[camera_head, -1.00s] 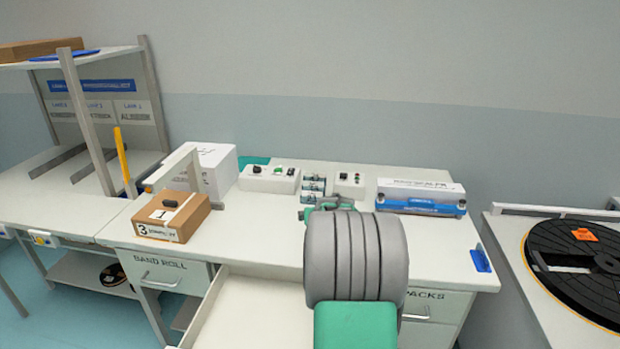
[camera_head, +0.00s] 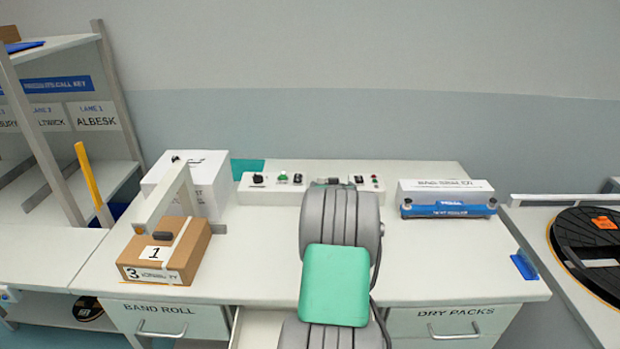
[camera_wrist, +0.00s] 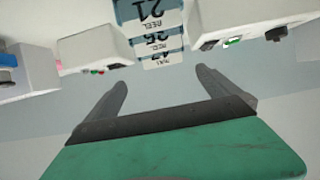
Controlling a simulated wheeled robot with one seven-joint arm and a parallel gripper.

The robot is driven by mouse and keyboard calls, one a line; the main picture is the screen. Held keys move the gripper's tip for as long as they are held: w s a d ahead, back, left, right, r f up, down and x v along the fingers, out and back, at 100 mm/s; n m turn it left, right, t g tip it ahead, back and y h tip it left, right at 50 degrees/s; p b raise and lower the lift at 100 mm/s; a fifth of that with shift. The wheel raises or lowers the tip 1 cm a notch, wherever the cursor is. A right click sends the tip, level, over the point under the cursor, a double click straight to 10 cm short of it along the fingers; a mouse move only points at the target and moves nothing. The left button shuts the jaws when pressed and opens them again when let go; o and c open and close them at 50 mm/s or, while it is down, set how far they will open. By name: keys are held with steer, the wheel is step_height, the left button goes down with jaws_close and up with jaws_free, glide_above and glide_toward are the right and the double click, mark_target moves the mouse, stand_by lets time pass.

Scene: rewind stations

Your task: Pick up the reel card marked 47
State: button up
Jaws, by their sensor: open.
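In the wrist view my gripper (camera_wrist: 162,77) is open, with two dark fingers apart and nothing between them. Past the fingertips, several reel cards stand in a stack, seen upside down. The one nearest the gap seems to be the card marked 47 (camera_wrist: 162,64), though its print is small and unclear. Behind it are a card marked 36 (camera_wrist: 160,42) and a card marked 21 (camera_wrist: 150,12). The gap between the fingers points roughly at the cards, without touching them. In the head view my arm hides the gripper and the cards.
Control boxes flank the cards, the left one (camera_head: 268,190) with buttons. A bag sealer (camera_head: 447,197) stands at the right of the bench. A brown carton (camera_head: 163,252) and a white box (camera_head: 205,180) are at the left. Below is the dry packs drawer (camera_head: 455,322).

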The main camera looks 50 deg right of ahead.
steer(key=x, duration=0.2)
steer(key=p+x, duration=0.1)
steer(key=x, duration=0.2)
steer(key=p+x, duration=0.1)
steer(key=x, duration=0.2)
steer(key=shift+w+a+r, duration=0.1)
steer(key=shift+w+r, duration=0.15)
steer(key=shift+w, duration=0.1)
steer(key=shift+s, duration=0.1)
steer(key=c, duration=1.3)
